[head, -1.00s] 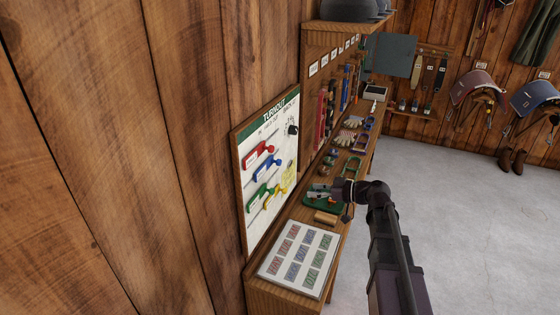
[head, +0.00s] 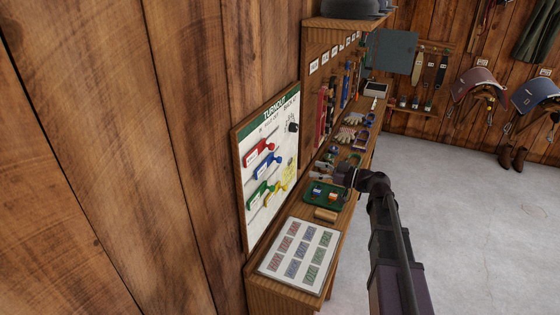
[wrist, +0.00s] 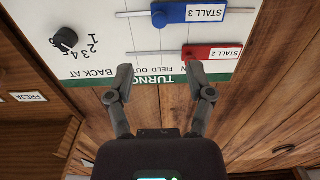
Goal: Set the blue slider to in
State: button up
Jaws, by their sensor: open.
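The blue slider (head: 267,166), labelled STALL 3, sits on its rail on the white turnout board (head: 284,135). In the wrist view the board is upside down and the blue slider (wrist: 205,12) is at the top edge, its round knob on the left. The red slider (wrist: 212,52), labelled STALL 2, lies between it and the IN, FIELD, OUT headings. In the head view my gripper (head: 343,176) is over the bench.
Green (head: 258,194) and yellow (head: 276,193) sliders sit below the blue one. A black dial (wrist: 65,39) is on the board. The bench carries a green tray (head: 338,204), a wooden block (head: 325,215) and a card sheet (head: 299,250). Open floor lies right.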

aim_at(281, 160)
jog(key=x, duration=1.3)
grip_shut()
